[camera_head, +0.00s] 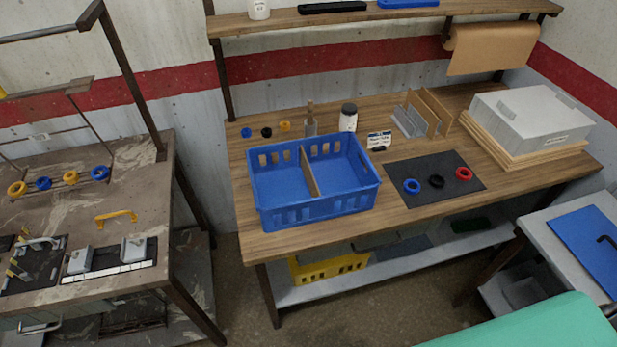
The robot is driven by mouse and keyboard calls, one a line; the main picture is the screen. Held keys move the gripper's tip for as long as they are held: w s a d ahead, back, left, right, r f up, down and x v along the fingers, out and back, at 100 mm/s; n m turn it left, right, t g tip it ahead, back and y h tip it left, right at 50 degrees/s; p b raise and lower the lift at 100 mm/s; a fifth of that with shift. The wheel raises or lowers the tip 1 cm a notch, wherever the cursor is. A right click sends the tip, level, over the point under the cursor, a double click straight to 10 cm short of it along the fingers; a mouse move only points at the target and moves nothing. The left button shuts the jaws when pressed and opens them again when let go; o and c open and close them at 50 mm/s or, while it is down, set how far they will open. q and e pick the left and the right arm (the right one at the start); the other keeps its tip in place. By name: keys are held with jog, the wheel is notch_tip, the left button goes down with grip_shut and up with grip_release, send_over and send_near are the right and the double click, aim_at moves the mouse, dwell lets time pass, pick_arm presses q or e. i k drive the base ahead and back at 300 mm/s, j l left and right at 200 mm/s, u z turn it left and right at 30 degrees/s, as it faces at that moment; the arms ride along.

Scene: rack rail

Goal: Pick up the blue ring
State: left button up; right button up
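A blue ring (412,186) lies flat on a dark mat (420,168) on the wooden bench, left of a black ring (436,181) and a red ring (463,173). More blue rings show on the left table: one (100,173) at the right end of a row and another (43,183) between yellow rings (17,188). A small blue round piece (246,132) is at the back left of the bench. Neither of my grippers is in view.
A blue divided crate (318,206) stands left of the mat. Behind are a bottle (310,120), a jar (348,117), a small sign (379,140) and upright boards (437,110). A grey box (530,115) stands at right. Bare wood lies in front of the mat.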

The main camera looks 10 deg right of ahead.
aim_at(407, 190)
jog(key=z, duration=1.2)
